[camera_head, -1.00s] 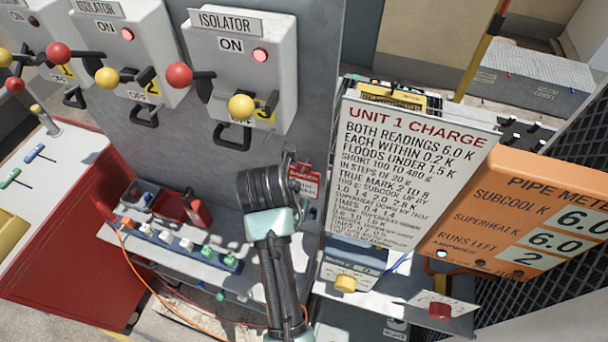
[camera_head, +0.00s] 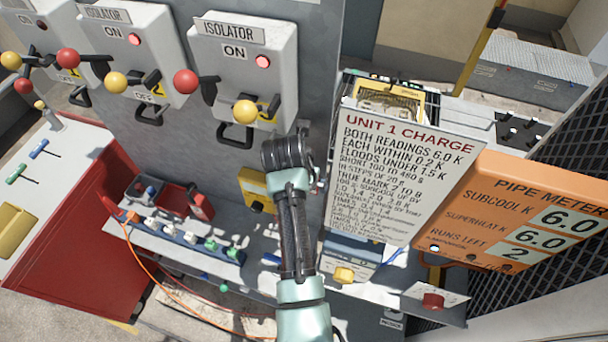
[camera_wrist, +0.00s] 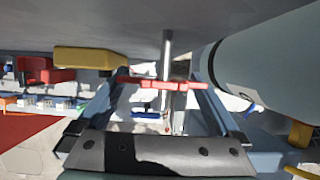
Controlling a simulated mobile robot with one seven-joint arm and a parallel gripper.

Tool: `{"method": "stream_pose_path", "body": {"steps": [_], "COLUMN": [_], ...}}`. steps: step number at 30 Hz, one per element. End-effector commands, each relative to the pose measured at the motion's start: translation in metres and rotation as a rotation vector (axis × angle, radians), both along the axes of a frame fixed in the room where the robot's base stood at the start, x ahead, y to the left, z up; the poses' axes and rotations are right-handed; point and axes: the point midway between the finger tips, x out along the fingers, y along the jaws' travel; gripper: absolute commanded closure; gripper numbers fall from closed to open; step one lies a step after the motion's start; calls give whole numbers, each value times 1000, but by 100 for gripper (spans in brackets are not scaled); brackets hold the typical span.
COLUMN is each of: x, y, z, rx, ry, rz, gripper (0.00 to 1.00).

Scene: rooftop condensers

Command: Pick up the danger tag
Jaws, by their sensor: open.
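The danger tag (camera_wrist: 150,84) shows in the wrist view as a thin red strip, seen nearly edge-on, at a grey metal rod (camera_wrist: 167,50) on the panel. In the head view my arm hides the tag. My gripper (camera_wrist: 163,92) is open, with its two blue-grey fingers on the left and right of the tag. The tag lies across the gap near the fingertips. I cannot tell whether either finger touches it. In the head view the gripper's fingers are hidden behind my dark wrist.
Isolator boxes (camera_head: 245,75) with lever handles are just above my wrist. A yellow box (camera_head: 254,190) is on the panel left of it. The Unit 1 Charge board (camera_head: 390,180) and orange pipe meter (camera_head: 520,205) stand close on the right. A shelf with a valve manifold (camera_head: 185,238) is below.

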Motion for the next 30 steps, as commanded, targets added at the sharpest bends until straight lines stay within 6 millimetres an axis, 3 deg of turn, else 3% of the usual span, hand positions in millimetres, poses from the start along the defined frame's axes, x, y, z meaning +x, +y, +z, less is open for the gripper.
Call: {"method": "stream_pose_path", "body": {"steps": [3,14,30], "x": [0,0,-1], "y": [0,0,11], "z": [0,0,3], "rx": [0,0,-2], "ry": [0,0,1], "rz": [0,0,1], "gripper": [2,67,69]}}
